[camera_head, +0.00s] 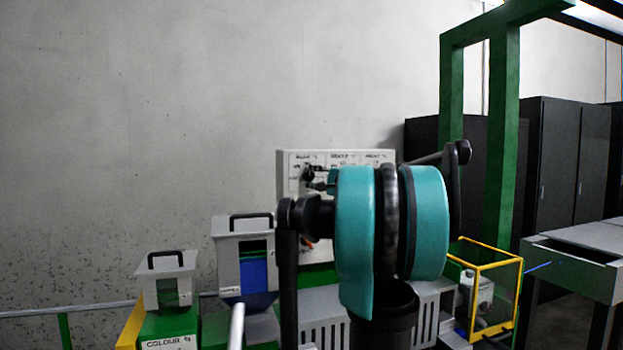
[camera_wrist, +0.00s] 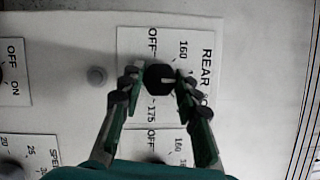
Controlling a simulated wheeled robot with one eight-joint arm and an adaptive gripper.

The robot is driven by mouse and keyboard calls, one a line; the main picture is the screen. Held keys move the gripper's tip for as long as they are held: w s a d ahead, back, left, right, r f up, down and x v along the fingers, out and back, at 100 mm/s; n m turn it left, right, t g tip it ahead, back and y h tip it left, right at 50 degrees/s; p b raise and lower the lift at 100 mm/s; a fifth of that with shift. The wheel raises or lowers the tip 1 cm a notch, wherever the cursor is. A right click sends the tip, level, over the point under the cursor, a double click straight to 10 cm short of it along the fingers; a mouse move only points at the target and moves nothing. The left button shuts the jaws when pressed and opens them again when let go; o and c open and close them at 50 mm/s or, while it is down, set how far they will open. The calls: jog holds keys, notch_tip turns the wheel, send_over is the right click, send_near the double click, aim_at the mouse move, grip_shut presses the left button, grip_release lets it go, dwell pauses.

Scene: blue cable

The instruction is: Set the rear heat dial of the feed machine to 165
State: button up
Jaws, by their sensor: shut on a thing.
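The rear heat dial (camera_wrist: 158,86) is a black round knob with a white pointer line, on a white plate (camera_wrist: 207,32) marked REAR °C. My gripper (camera_wrist: 158,82) is shut on it, with one green and black finger on each side. In this turned wrist view the pointer points right, towards the right finger. OFF, 160 and 175 can be read around the knob; the finger hides marks on the right, so I cannot tell the exact setting. In the head view my gripper (camera_head: 317,180) is at the left of the control panel (camera_head: 386,157), and my arm hides much of it.
Another heat plate (camera_wrist: 178,138) lies below the rear one in the wrist view. An OFF/ON plate (camera_wrist: 13,70) and a small grey button (camera_wrist: 97,75) are to the left. In the head view, a yellow-framed box (camera_head: 496,264) and green post (camera_head: 501,140) stand to the right.

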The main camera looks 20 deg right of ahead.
jog(key=o, duration=1.1)
jog(key=shift+o, duration=0.2)
jog(key=v, duration=1.2)
